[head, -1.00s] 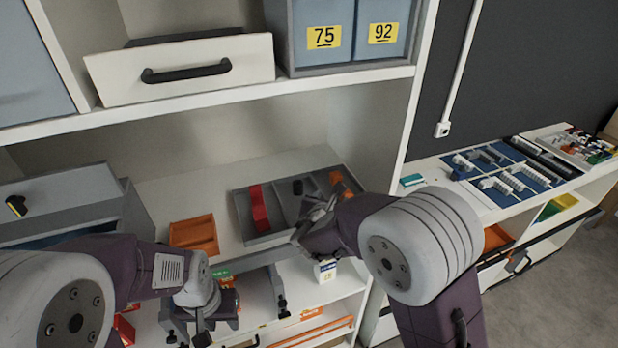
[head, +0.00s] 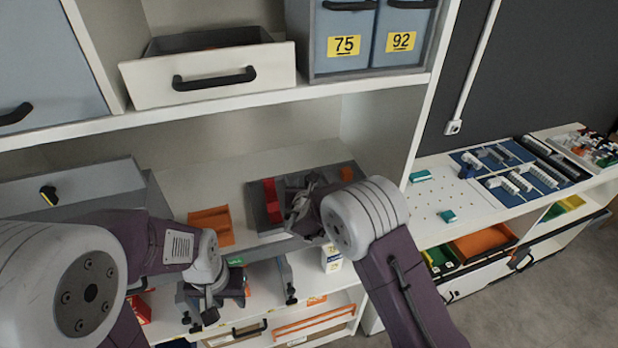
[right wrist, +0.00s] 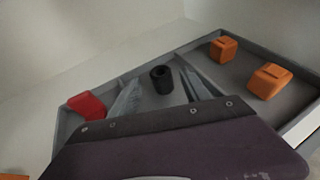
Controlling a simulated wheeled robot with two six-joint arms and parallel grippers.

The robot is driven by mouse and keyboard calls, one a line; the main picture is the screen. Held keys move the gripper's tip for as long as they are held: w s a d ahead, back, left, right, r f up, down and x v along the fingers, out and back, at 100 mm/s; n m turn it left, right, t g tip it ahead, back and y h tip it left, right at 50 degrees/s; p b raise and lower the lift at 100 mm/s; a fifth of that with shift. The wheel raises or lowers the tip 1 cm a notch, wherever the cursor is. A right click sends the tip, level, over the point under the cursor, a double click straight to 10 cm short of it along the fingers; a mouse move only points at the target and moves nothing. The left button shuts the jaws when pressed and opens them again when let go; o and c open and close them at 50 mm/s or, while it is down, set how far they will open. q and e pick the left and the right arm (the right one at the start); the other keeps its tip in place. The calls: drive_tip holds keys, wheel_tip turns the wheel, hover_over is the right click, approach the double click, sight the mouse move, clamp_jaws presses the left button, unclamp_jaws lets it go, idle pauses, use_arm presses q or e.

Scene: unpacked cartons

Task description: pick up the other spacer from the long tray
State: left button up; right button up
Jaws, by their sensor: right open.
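The long tray (head: 257,212) is grey and divided into compartments; it stands on the shelf board and fills much of the right wrist view (right wrist: 235,76). A black hollow cylinder, seemingly the spacer (right wrist: 161,80), stands upright in a middle compartment. My right gripper (right wrist: 158,72) is open, with one finger on each side of the spacer; I cannot tell if either touches it. In the head view my right gripper (head: 303,203) is over the tray and hides the spacer. My left gripper (head: 207,308) points down in front of the shelf, its jaws unclear.
A red block (right wrist: 88,105) lies in the tray's left compartment, and orange blocks (right wrist: 270,80) lie in the right one. An orange bin (head: 210,224) stands left of the tray. A white box (head: 331,258) is below the right gripper. An open drawer (head: 215,76) juts out above.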

drive_tip(key=shift+w+d+f, duration=0.15)
drive_tip(key=shift+w+f, duration=0.1)
drive_tip(key=shift+w, duration=0.2)
drive_tip(key=shift+w+d+f, duration=0.1)
drive_tip(key=shift+w+f, duration=0.05)
drive_tip(key=shift+w, duration=0.1)
drive_tip(key=shift+s, duration=0.25)
clamp_jaws()
drive_tip(key=shift+w, duration=0.1)
drive_tip(key=shift+r, duration=0.2)
